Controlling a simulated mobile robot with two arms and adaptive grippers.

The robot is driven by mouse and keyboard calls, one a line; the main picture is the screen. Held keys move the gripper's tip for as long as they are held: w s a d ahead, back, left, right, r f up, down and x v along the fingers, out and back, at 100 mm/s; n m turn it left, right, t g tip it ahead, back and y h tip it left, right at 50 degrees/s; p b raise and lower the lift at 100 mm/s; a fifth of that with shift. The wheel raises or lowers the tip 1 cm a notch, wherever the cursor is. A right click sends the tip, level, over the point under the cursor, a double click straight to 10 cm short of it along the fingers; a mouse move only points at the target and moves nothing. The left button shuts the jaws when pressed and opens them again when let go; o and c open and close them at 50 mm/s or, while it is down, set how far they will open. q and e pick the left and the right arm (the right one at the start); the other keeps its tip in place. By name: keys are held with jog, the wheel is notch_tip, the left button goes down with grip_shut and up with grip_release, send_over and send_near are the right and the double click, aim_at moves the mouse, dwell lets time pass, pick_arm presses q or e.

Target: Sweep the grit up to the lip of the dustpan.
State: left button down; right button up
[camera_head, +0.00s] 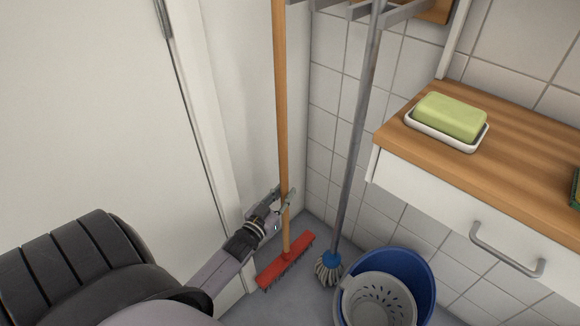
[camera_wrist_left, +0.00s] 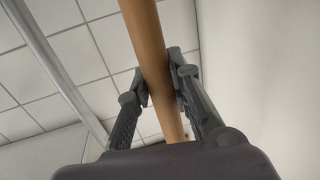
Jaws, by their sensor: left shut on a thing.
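A broom with a wooden handle (camera_head: 281,120) and a red head (camera_head: 286,262) stands upright in the corner by the white door. Its bristles point down at the floor. My left gripper (camera_head: 284,197) is shut on the lower part of the handle, a little above the red head. In the left wrist view the handle (camera_wrist_left: 146,42) runs between the two fingers (camera_wrist_left: 158,88), which touch it on both sides. No dustpan and no grit show in either view. My right gripper is not in view.
A mop (camera_head: 356,140) stands just right of the broom. A blue bucket (camera_head: 425,275) with a grey wringer (camera_head: 378,300) sits on the floor beside it. A wooden counter (camera_head: 535,145) at right bears green soap (camera_head: 450,116) in a white dish (camera_head: 445,137). The white door (camera_head: 90,100) is close at left.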

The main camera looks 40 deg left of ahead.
pick_arm(q)
jog(key=shift+s+a+r+p, duration=0.15)
jog(key=shift+s+p, duration=0.4)
jog(key=shift+s, duration=0.9)
jog(key=shift+s+a+p, duration=0.1)
jog(key=shift+s+p, duration=0.45)
jog(key=shift+s, duration=0.9)
